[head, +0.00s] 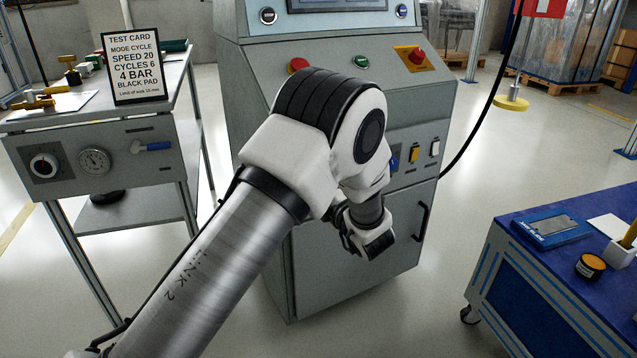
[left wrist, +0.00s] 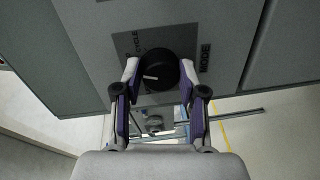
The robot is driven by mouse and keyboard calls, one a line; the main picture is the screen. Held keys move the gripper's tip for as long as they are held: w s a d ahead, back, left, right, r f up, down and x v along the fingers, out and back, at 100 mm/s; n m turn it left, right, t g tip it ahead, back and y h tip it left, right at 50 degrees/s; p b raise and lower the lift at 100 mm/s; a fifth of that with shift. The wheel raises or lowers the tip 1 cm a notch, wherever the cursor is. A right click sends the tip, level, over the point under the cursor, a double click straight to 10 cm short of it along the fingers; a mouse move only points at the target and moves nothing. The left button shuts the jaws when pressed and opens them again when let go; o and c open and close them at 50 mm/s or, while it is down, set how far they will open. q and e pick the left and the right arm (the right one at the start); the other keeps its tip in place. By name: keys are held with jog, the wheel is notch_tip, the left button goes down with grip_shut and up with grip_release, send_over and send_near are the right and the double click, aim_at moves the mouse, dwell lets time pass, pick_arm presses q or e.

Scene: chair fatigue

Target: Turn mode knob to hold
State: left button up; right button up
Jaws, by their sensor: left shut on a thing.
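The black round mode knob (left wrist: 158,72) sits on a dark label plate (left wrist: 126,45) on the grey console. The words MODE and CYCLE are readable beside it; no HOLD mark is readable. Its white pointer line lies toward the left in the left wrist view. My left gripper (left wrist: 158,76) is shut on the knob, with one fingertip on each side. In the head view the left gripper (head: 372,240) is at the console front, and my arm hides the knob. My right gripper is in neither view.
The grey console (head: 340,265) carries red buttons, a green button and several switches. A side table at left holds a test card (head: 135,66) reading MODE CYCLE. A blue cart (head: 560,275) stands at right. Floor between console and cart is clear.

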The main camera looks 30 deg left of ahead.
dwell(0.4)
pick_arm(q)
jog(key=o, duration=1.1)
jog(key=shift+o, duration=0.2)
jog(key=v, duration=0.7)
jog(key=shift+d, duration=0.2)
jog(key=shift+s, duration=0.1)
